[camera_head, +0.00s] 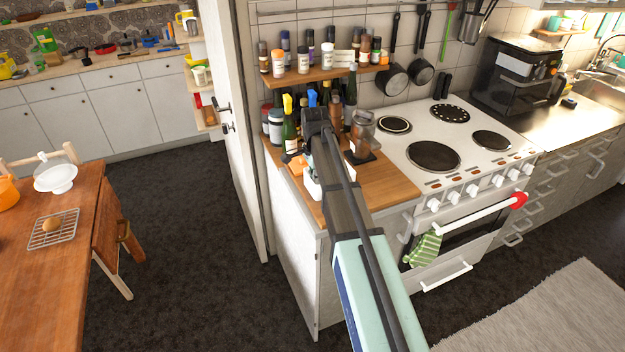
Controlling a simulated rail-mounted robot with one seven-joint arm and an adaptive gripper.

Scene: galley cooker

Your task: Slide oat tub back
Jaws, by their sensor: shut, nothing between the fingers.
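My gripper (317,124) is at the far end of my arm, over the wooden counter (388,190) left of the cooker, among the bottles and jars. It is shut and empty; its fingertips are hard to make out behind my arm. I cannot tell for sure which container is the oat tub. A pale tub with a dark lid (276,128) stands at the back left of the counter, left of my gripper. I see a gap between the two. My arm hides part of the counter and some things on it.
A green bottle with a yellow top (289,132) stands between the pale tub and my gripper. A glass jar (362,132) stands to the right. A spice shelf (325,75) hangs above. The white cooker (455,150) adjoins the counter, whose front right part is clear.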

